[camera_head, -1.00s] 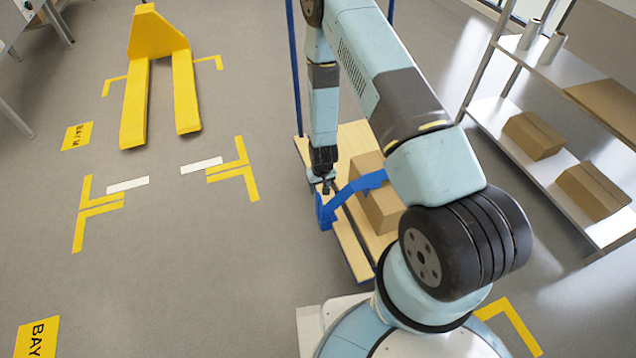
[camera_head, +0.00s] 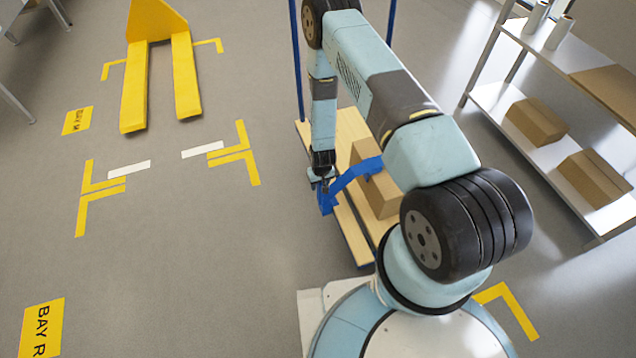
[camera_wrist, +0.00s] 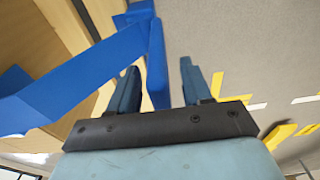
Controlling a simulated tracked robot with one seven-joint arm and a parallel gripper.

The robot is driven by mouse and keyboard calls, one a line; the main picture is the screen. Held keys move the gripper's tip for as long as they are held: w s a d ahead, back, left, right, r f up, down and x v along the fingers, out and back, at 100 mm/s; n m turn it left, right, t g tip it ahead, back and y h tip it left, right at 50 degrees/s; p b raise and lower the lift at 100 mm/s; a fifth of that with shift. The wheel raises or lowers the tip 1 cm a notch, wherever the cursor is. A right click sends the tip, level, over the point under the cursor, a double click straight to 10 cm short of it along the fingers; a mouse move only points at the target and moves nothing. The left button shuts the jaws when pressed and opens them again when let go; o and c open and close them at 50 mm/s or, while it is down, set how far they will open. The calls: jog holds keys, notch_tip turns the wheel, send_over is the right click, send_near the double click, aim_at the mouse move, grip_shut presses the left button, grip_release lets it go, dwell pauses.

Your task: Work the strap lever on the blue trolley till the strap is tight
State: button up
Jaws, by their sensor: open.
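The trolley has a pale wooden deck (camera_head: 352,232) and blue uprights (camera_head: 297,60). A cardboard box (camera_head: 378,193) stands on it. A blue strap (camera_head: 352,172) runs over the box to a blue lever part (camera_head: 326,203) at the deck's left side. My gripper (camera_head: 323,182) is over this part, fingers pointing down. In the wrist view, my gripper (camera_wrist: 158,88) is open. An upright blue bar (camera_wrist: 157,65) shows between the fingers, closer to the left one; whether it touches cannot be told. The strap (camera_wrist: 75,82) crosses at left.
A metal shelf (camera_head: 520,140) with boxes stands at the right. A yellow pallet truck (camera_head: 158,60) stands at the back left. The floor (camera_head: 200,270) left of the trolley is clear, with flat yellow and white markings.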

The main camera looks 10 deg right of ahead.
grip_shut()
dwell(0.4)
jog(key=shift+a, duration=0.1)
